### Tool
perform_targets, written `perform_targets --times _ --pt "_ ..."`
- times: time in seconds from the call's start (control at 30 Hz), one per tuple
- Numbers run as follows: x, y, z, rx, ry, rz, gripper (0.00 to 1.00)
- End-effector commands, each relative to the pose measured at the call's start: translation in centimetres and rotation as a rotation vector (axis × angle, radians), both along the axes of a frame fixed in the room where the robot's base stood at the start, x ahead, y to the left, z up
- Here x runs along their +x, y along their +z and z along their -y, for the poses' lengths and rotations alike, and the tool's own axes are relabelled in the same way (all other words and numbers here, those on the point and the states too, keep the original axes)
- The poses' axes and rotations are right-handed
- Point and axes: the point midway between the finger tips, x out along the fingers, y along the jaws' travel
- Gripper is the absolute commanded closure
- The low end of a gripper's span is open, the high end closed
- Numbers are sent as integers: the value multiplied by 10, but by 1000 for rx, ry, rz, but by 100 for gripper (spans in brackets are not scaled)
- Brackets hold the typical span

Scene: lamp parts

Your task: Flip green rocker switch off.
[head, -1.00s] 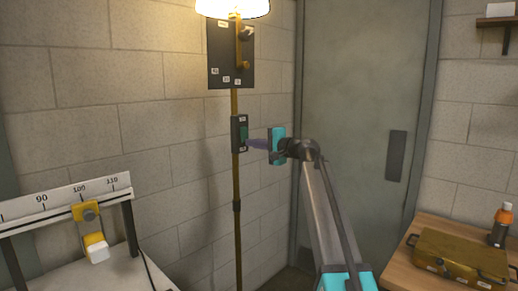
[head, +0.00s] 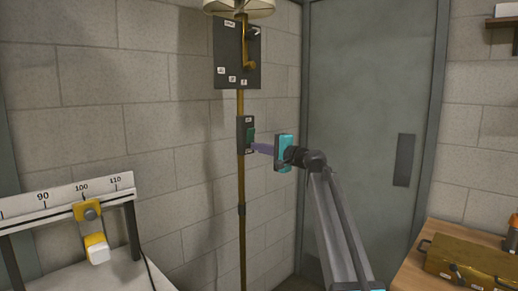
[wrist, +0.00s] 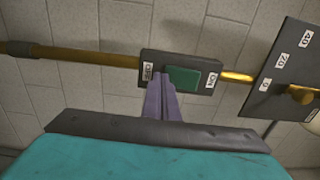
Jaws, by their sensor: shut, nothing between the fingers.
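The green rocker switch (head: 250,134) sits in a dark plate on the brass lamp pole. It also shows in the wrist view (wrist: 184,77), with a small white label at each end of the plate. My gripper (head: 256,148) has purple fingers that are shut and empty. In the wrist view my gripper's fingertips (wrist: 160,78) are at the plate, beside the rocker's end on the side of the left label, which seems to read OFF. I cannot tell whether they touch. The lamp shade (head: 240,7) at the top is unlit.
A dark panel (head: 228,72) with a brass lever and several labels is on the pole above the switch. A white table with a ruler scale (head: 66,197) stands at the left. A brass box (head: 470,262) is on a wooden table at the right. A grey door stands behind.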

Motion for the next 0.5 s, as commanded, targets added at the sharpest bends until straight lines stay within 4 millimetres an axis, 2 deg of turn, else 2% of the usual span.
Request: perform_targets --times 0.27,0.5 --pt "-15 -8 23 -1 -3 1 100" --pt "-39 -15 49 -1 -6 1 100"
